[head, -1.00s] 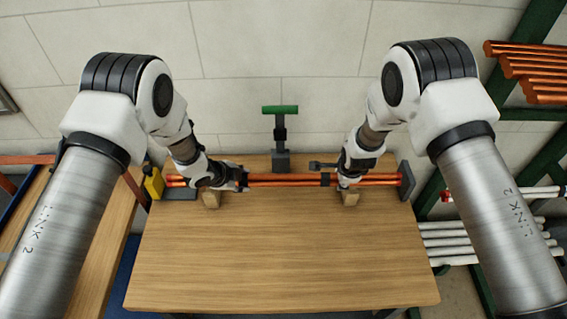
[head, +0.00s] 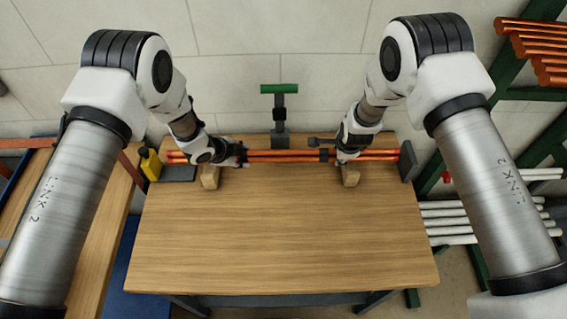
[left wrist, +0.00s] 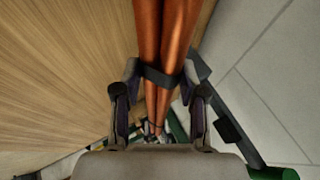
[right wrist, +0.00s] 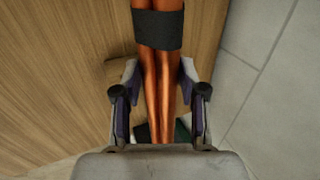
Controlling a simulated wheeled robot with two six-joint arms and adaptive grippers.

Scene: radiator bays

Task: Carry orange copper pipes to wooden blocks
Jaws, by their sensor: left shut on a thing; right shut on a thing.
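A bundle of orange copper pipes (head: 285,156) lies lengthwise along the far side of the wooden table. A dark band (right wrist: 158,28) wraps it in the right wrist view. Two wooden blocks, left (head: 209,179) and right (head: 350,178), stand under the bundle; whether the pipes touch them is hidden. My left gripper (head: 243,155) is shut on the bundle right of the left block; the pipes run between its fingers in the left wrist view (left wrist: 160,100). My right gripper (head: 343,161) is shut on the bundle by the right block.
A green-topped clamp stand (head: 279,115) rises behind the pipes. A yellow item (head: 150,165) is by the left pipe end, a grey upright plate (head: 408,161) by the right end. A rack with copper pipes (head: 545,45) and white pipes (head: 465,222) stands right. The table front is clear.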

